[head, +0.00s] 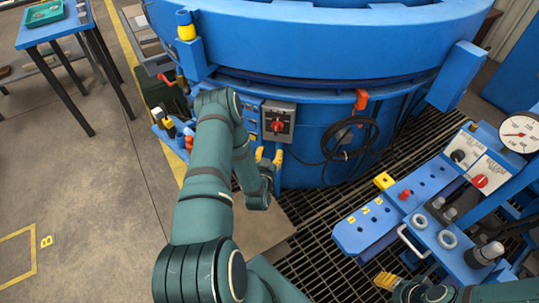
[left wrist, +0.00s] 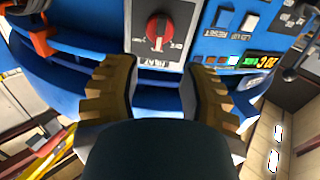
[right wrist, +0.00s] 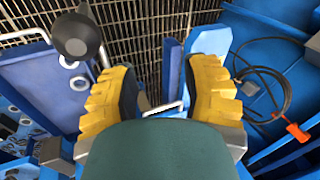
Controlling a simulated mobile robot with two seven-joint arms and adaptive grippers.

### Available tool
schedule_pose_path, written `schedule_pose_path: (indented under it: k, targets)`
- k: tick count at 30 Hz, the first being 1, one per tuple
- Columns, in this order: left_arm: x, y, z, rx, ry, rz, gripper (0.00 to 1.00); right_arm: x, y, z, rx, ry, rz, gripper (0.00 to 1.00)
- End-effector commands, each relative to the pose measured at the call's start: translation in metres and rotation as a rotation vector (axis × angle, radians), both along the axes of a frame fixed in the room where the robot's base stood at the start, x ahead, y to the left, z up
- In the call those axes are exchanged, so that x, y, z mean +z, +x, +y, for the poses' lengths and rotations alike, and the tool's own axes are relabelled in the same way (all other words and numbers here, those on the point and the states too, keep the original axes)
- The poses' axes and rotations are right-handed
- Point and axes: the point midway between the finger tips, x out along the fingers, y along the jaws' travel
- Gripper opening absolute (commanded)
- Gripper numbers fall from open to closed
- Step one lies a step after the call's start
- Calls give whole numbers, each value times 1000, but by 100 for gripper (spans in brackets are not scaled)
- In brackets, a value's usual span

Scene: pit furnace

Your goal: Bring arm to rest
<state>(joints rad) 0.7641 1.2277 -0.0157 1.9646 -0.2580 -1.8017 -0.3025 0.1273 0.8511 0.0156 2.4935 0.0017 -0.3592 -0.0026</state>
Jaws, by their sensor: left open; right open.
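My left gripper (head: 269,156) is open in front of the blue furnace (head: 340,40), just below a grey switch box (head: 291,120) with a red knob (head: 277,125). In the left wrist view its yellow fingers stand apart with nothing between them, and the red knob (left wrist: 159,27) is beyond them on its grey plate. My right gripper (head: 388,281) is at the bottom edge of the head view, beside the blue control stand. In the right wrist view its yellow fingers (right wrist: 158,95) are apart and empty. Most of my right arm is out of the head view.
The blue stand (head: 350,237) carries knobs, a gauge (head: 519,133) and a white handle (head: 410,240) near my right gripper. A black cable (head: 350,138) hangs on the furnace from an orange hook (head: 361,99). A blue table (head: 60,27) stands back left; open floor lies left.

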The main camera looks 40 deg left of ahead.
Motion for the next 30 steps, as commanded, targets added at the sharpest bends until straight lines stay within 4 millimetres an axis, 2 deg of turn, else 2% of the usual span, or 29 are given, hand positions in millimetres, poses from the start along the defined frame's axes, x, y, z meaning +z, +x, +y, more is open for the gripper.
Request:
schedule_pose_path:
  k: [6, 23, 26, 29, 30]
  targets:
    - [0, -10, -6, 0, 0, 0, 42, 0, 0, 0, 0, 0, 0, 47]
    - [0, -9, -7, -4, -4, 3, 42, 0, 0, 0, 0, 0, 0, 47]
    - [0, 0, -20, -37, -41, 37, 42, 0, 0, 0, 0, 0, 0, 47]
    - [-4, 13, -50, -110, -131, 126, 42, 0, 0, 0, 0, 0, 0, 47]
    - [-6, 19, -67, -149, -178, 177, 42, 0, 0, 0, 0, 0, 0, 47]
